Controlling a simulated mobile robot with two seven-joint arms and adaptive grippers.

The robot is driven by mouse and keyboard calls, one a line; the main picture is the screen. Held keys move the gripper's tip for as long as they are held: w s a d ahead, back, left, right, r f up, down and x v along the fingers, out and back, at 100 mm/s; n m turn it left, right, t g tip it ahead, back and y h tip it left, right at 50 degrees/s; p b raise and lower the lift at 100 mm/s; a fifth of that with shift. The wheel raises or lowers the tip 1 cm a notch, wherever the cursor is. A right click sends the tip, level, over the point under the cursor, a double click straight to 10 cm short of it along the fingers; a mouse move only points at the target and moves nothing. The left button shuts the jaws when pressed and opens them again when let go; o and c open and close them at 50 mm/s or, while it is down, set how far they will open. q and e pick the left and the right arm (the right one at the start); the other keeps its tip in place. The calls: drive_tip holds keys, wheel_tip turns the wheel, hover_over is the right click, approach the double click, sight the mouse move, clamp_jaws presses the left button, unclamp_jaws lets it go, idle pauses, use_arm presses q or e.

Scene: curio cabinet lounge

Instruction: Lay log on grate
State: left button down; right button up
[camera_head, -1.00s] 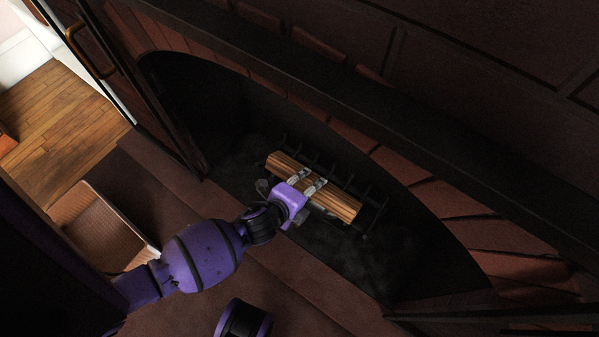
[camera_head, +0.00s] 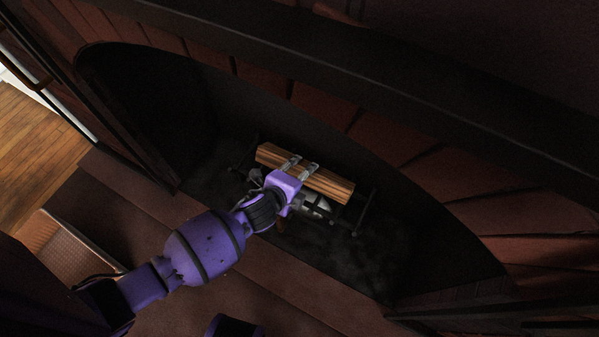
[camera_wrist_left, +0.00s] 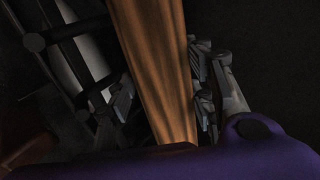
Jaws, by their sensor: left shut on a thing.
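A brown split log (camera_head: 328,183) shows in the head view inside the dark fireplace. My left gripper (camera_head: 299,164) is shut on the log near its middle, with its fingers across the log. In the left wrist view the log (camera_wrist_left: 155,60) runs between the fingers (camera_wrist_left: 160,104). The dark grate (camera_head: 359,213) is partly hidden under and behind the log and gripper; its bars and end show at the right. I cannot tell whether the log touches the grate. My right gripper is not in view.
The brick fireplace arch (camera_head: 400,165) curves over the opening. A woven basket or box (camera_head: 72,250) stands on the hearth at the lower left. Wooden floor (camera_head: 35,150) lies beyond at the left.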

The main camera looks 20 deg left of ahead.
use_arm(q)
drive_tip(key=shift+w, duration=0.1)
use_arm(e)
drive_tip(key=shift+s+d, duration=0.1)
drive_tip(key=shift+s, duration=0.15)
use_arm(q)
drive_tip(key=c, duration=1)
unclamp_jaws()
drive_tip(key=shift+c, duration=0.2)
drive_tip(key=o, duration=0.3)
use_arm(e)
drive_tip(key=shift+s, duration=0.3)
use_arm(q)
drive_tip(key=shift+f, duration=0.15)
drive_tip(key=shift+s, duration=0.2)
drive_tip(key=v, duration=1.2)
drive_tip(key=shift+w, duration=0.15)
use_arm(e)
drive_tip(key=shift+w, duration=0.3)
